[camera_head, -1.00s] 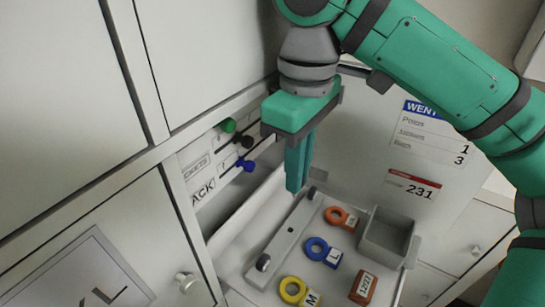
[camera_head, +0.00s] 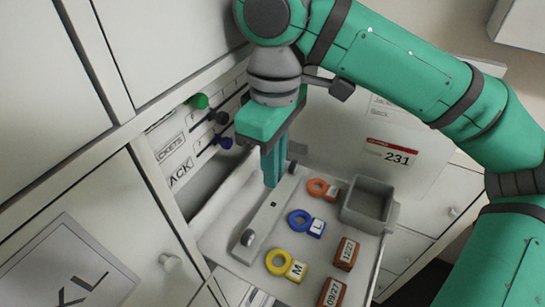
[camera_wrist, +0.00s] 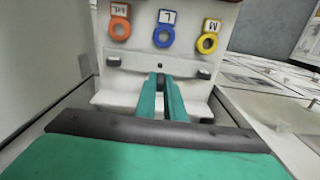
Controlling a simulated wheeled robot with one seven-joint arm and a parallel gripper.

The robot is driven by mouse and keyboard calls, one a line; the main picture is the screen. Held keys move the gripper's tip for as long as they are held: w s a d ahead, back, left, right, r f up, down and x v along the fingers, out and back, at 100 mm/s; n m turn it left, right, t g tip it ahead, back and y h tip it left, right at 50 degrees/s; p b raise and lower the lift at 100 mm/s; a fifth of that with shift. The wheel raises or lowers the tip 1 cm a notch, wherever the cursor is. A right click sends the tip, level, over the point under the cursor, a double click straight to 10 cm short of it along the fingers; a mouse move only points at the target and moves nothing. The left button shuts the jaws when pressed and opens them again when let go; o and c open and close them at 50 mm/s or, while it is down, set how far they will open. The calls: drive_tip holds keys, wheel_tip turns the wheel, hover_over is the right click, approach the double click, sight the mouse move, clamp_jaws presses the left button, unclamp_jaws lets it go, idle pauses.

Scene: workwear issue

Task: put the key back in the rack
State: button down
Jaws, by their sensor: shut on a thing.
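My gripper (camera_head: 271,184) points down over the grey bar (camera_head: 261,216) on the pale tray. It also shows in the wrist view (camera_wrist: 163,80), its fingertips close together by the middle of the bar. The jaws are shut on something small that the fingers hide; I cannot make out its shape. No separate key can be told for sure. A labelled board (camera_head: 190,148) stands left of my gripper, with green (camera_head: 198,101), black (camera_head: 220,117) and blue (camera_head: 224,142) knobs along its upper edge. I cannot tell whether it is the rack.
Orange (camera_head: 318,187), blue (camera_head: 300,222) and yellow (camera_head: 278,262) tagged rings lie on the tray. A grey open box (camera_head: 367,205) and brown tags (camera_head: 346,253) are beside them. Locker doors (camera_head: 120,235) close off the left. A notice panel (camera_head: 405,157) stands behind.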

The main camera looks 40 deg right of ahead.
drive_tip(key=shift+f, duration=0.95)
drive_tip(key=shift+w+f, duration=0.25)
drive_tip(key=shift+f, duration=0.45)
drive_tip(key=shift+s+d+f, duration=0.15)
drive_tip(key=shift+s+f, duration=0.05)
drive_tip(key=shift+s, duration=0.1)
drive_tip(key=shift+w+a, duration=0.15)
drive_tip(key=shift+a, duration=0.15)
drive_tip(key=shift+d, duration=0.2)
drive_tip(key=shift+a, duration=0.2)
drive_tip(key=shift+d+f, duration=0.2)
drive_tip(key=shift+f, duration=0.15)
idle(0.7)
